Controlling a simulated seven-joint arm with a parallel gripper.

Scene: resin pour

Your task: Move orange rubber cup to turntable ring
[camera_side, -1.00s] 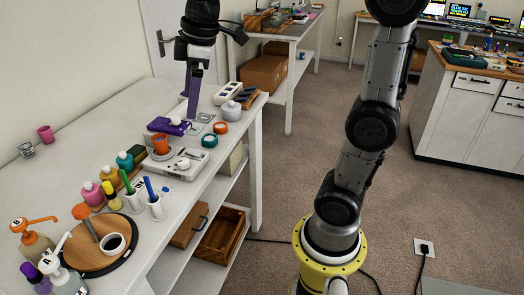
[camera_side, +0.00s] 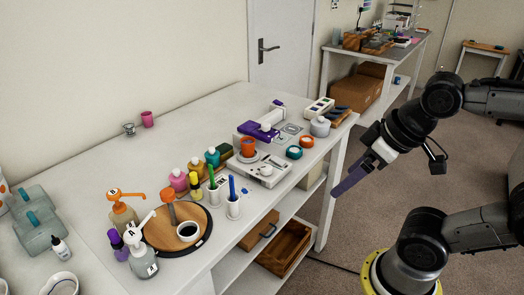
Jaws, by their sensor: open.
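The orange rubber cup (camera_side: 248,147) stands upright on a white device with a flat plate, around the middle of the table. The turntable (camera_side: 160,239) is a round wooden disc with a dark edge, nearer the front of the table. A small white-rimmed round piece with a dark middle (camera_side: 188,232) is on the disc; I cannot tell if it is a ring or a cup. An orange-topped tool (camera_side: 168,196) also stands there. My gripper (camera_side: 337,192), with purple fingers, is empty and off the table's right edge, well to the right of the cup.
Pink, yellow and teal bottles (camera_side: 196,167) and pen holders (camera_side: 233,207) stand between cup and turntable. Pump bottles (camera_side: 143,259) are by the turntable. A purple device (camera_side: 258,131) is behind the cup. The table's back left is mostly clear.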

